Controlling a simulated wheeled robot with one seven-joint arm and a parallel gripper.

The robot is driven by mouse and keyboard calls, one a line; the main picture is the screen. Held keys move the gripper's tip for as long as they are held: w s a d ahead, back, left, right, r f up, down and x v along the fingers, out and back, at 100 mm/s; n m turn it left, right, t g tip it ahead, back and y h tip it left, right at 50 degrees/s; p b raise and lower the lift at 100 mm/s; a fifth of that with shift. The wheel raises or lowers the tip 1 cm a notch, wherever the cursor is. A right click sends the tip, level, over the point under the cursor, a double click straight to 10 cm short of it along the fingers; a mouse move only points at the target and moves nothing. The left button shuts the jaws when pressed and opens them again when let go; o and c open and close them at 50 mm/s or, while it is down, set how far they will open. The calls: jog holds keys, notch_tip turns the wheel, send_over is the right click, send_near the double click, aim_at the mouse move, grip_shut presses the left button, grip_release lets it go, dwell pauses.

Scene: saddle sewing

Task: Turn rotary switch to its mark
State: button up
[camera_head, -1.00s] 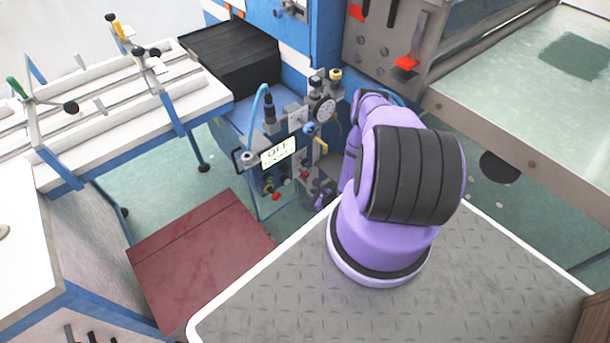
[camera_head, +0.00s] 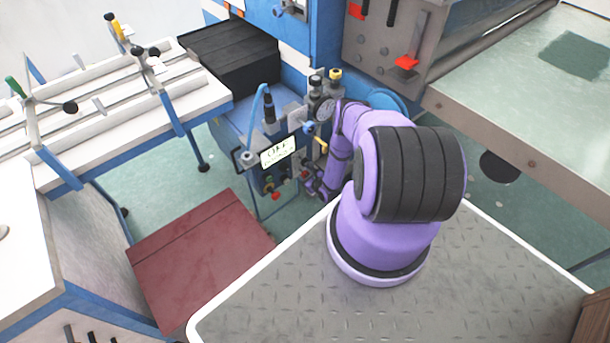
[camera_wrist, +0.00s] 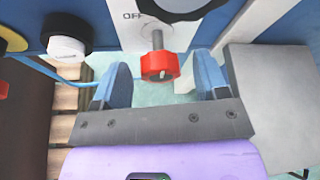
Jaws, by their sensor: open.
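In the wrist view, a red knob (camera_wrist: 159,67) on a metal stem shows between the two blue fingertips of my gripper (camera_wrist: 161,62). The fingers are open and apart; I see no contact with the knob. A black round knob (camera_wrist: 182,7) sits above on a grey plate (camera_wrist: 128,34) marked OFF, partly cut by the top edge. I cannot tell which of these knobs is the rotary switch. In the head view, my gripper (camera_head: 315,187) is small beside the control panel (camera_head: 258,180), below and right of its white OFF sign (camera_head: 279,151).
A grey block (camera_wrist: 268,95) lies close right of my gripper. In the head view, a dark red board (camera_head: 200,262) lies on the floor, and a white-railed table (camera_head: 130,125) stands left.

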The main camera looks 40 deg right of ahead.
jog(key=shift+x, duration=0.9)
jog(key=c, duration=0.9)
jog(key=shift+m+y, duration=1.1)
jog(key=shift+m, duration=0.5)
jog(key=o, duration=0.9)
